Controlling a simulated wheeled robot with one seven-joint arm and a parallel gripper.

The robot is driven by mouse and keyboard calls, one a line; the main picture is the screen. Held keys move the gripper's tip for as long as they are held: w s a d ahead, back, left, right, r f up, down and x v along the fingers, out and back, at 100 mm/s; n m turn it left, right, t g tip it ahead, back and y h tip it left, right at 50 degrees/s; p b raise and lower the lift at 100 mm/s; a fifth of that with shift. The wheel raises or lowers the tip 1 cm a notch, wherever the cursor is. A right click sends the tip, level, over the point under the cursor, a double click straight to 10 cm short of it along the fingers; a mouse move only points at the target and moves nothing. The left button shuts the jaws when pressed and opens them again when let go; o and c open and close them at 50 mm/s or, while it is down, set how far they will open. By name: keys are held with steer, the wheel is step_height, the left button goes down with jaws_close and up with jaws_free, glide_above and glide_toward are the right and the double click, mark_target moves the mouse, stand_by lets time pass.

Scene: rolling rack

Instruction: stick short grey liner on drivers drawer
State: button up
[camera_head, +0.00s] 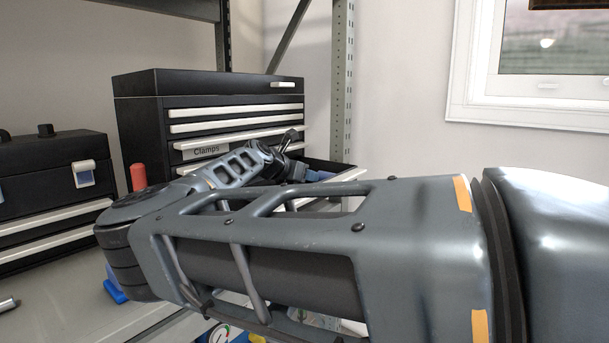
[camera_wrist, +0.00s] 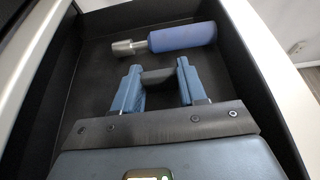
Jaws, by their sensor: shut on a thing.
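My gripper (camera_wrist: 159,84) is shut on a small dark grey piece (camera_wrist: 157,76), which looks like the short grey liner; it spans the gap between the two blue fingers. The gripper is over the inside of an open drawer (camera_wrist: 96,72) with a dark floor and walls. In that drawer lies a driver with a blue handle (camera_wrist: 182,36) and a metal end, just beyond the fingertips. Whether the grey piece touches the drawer floor I cannot tell. In the head view the open drawer (camera_head: 346,177) of the black tool chest shows partly behind my arm, which hides its label and most of its front.
The black tool chest (camera_head: 210,84) has shut drawers above, one labelled Clamps (camera_head: 207,150). A smaller black toolbox (camera_head: 45,165) stands at the left. A red-handled thing (camera_head: 138,177) and a blue item (camera_head: 115,291) are near my arm. A rack post (camera_head: 343,80) rises behind.

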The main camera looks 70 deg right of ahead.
steer(key=shift+f, duration=0.15)
stand_by(0.4)
steer(key=o, duration=1.3)
steer(key=shift+b+v, duration=0.95)
steer(key=shift+v, duration=2.95)
